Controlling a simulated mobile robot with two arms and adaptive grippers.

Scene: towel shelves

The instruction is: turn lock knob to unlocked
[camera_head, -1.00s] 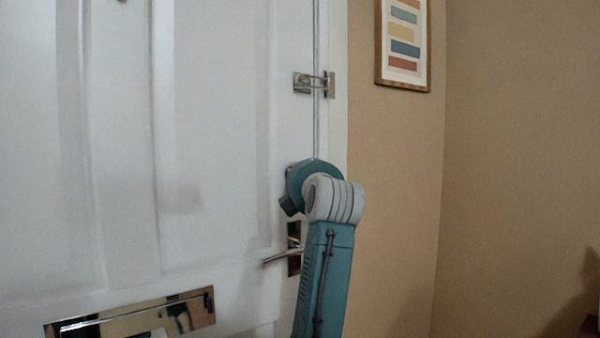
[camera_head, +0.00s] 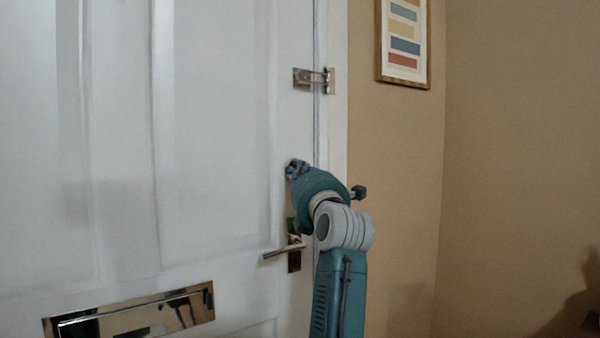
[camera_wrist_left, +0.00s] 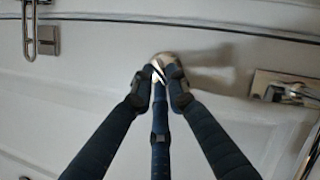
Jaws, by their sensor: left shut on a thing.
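The lock knob (camera_wrist_left: 166,60) is a small shiny metal piece on the white door, mostly covered by the fingers in the left wrist view. My left gripper (camera_wrist_left: 162,78) is shut on the knob, with its dark blue fingers meeting around it. In the head view my left gripper (camera_head: 296,168) is at the door's right edge, above the lever handle, and hides most of the knob. Which way the knob points cannot be told. My right gripper is in neither view.
The lever handle (camera_head: 284,251) is just below my left wrist. A metal swing-bar latch (camera_head: 313,79) is higher on the door edge. A brass letter plate (camera_head: 140,315) is at lower left. A framed picture (camera_head: 403,45) hangs on the tan wall.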

